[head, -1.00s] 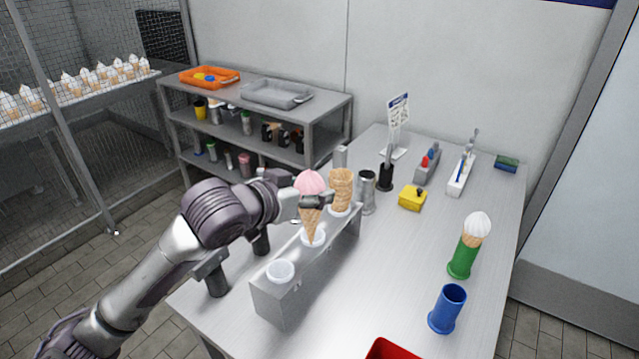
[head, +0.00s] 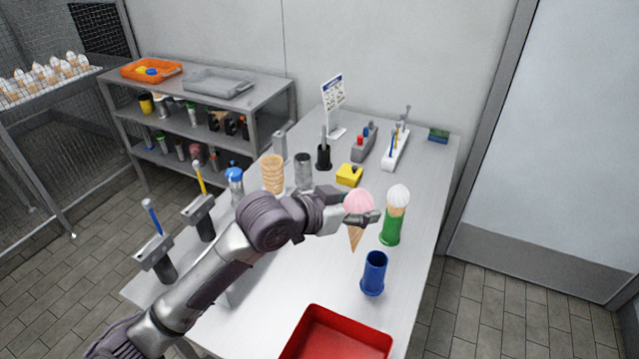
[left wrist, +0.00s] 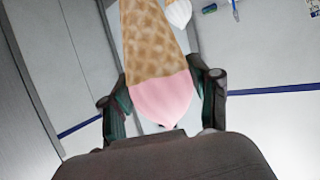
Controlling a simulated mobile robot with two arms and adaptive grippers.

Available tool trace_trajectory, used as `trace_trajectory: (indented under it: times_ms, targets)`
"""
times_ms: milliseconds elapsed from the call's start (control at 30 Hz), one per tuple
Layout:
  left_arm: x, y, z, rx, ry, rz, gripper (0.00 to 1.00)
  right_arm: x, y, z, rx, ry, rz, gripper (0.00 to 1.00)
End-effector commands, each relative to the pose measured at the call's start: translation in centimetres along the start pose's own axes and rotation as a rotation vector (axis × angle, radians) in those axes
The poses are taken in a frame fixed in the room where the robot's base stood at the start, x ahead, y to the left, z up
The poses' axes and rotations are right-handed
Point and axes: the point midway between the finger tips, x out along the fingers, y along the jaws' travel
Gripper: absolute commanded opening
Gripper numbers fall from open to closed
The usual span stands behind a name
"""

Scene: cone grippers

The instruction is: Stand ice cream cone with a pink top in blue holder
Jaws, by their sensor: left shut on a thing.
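The ice cream cone with a pink top (head: 355,236) is in my left gripper (head: 361,217), upright, tip down, in the air above the table. The left wrist view shows the cone (left wrist: 155,50) between the two fingers (left wrist: 163,100), which are shut on it. The blue holder (head: 374,273) is an upright open tube on the table, a little right of and nearer than the cone; it looks empty. The cone is apart from it. My right gripper is not in view.
A green holder (head: 391,228) with a white-topped cone (head: 398,197) stands just behind the blue one. A red tray (head: 338,335) lies at the front. A yellow block (head: 349,175) and racks are farther back. My arm hides much of the cone rack.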

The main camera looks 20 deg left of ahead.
Motion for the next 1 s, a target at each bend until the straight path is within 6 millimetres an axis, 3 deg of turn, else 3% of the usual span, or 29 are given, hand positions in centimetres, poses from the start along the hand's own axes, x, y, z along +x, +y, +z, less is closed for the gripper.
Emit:
trace_trajectory:
  times_ms: [33, 267, 467, 1000]
  targets:
    - [0.8, 0.7, -1.7, 0.022, -0.003, 0.061, 0.45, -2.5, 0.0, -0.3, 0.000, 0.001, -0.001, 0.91]
    - [4.0, 2.8, -2.7, 0.093, -0.003, 0.220, 0.45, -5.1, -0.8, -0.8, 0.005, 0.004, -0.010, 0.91]
    - [4.7, 3.2, -2.6, 0.107, -0.001, 0.246, 0.45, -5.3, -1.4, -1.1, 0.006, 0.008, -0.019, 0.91]
    - [4.9, 3.1, -1.8, 0.101, 0.002, 0.241, 0.45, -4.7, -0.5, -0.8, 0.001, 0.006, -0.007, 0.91]
